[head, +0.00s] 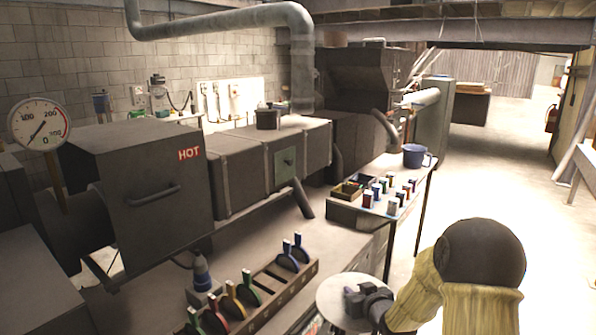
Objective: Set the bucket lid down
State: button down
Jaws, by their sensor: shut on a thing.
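The bucket lid (331,292) is a pale round disc at the bottom centre of the head view. My dark gripper (362,302) is shut on it, reaching in from the right and covering its middle and right part. The lid lies roughly flat in the picture, to the right of the lever rack. Whether it touches anything below is hidden. No bucket can be clearly made out; a small patch of colour shows under the lid's lower left edge.
A rack of coloured levers (262,300) stands close left of the lid. A dark machine marked HOT (140,190) fills the left. Open floor (490,185) lies to the right.

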jog(key=s+f+m+h, duration=0.1)
jog(key=s+f, duration=0.2)
jog(key=f, duration=0.8)
jog(key=s+f+m+h, duration=0.2)
jog(key=s+f, duration=0.1)
jog(key=f, duration=0.8)
jog(key=shift+d+t, duration=0.15)
jog(key=shift+t, duration=0.15)
jog(key=s+r+p, duration=0.4)
jog(key=r+p, duration=0.9)
jog(key=r, duration=0.2)
jog(key=shift+r, duration=0.2)
jog(key=shift+s, duration=0.1)
jog(key=s+f, duration=0.6)
jog(key=f, duration=0.5)
jog(key=shift+f, duration=0.15)
